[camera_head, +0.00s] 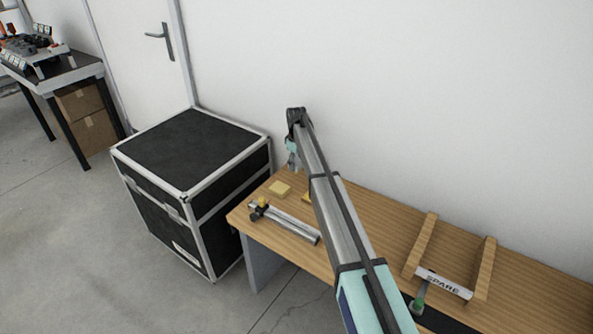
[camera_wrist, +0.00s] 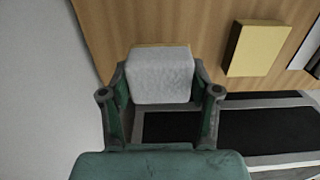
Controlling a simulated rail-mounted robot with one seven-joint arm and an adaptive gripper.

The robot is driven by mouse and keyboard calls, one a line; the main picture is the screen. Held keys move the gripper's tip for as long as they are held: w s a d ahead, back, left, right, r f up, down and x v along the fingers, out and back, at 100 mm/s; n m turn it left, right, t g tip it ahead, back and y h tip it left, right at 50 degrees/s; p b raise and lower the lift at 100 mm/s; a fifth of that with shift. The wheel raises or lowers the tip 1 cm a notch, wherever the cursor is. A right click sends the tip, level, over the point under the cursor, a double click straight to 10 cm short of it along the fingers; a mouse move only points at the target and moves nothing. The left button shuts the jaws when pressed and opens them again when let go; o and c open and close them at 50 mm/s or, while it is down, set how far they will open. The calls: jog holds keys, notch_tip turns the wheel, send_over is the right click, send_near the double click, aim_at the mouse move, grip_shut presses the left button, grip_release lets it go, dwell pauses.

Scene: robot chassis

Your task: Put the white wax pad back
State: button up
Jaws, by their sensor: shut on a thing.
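In the wrist view, my gripper (camera_wrist: 160,82) is shut on a whitish-grey pad (camera_wrist: 160,78), with one finger at each side of it. A thin tan strip shows along the pad's far edge; I cannot tell whether it belongs to the pad or lies beneath it. In the head view, my gripper (camera_head: 293,163) is at the far left end of the wooden table (camera_head: 375,225), close to the wall, and the pad cannot be made out clearly. I cannot tell whether the pad touches the table.
A yellow pad (camera_head: 280,188) lies near my gripper; it also shows in the wrist view (camera_wrist: 257,49). A metal bar tool (camera_head: 290,224) lies at the front edge. A wooden holder marked SPARE (camera_head: 444,284) stands at right. A black case (camera_head: 195,155) stands left of the table.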

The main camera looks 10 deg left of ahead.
aim_at(296, 169)
jog(key=shift+f, duration=1.95)
jog(key=shift+f, duration=0.15)
jog(key=o, duration=1)
notch_tip(296, 169, up, 12)
jog(key=shift+r, duration=0.15)
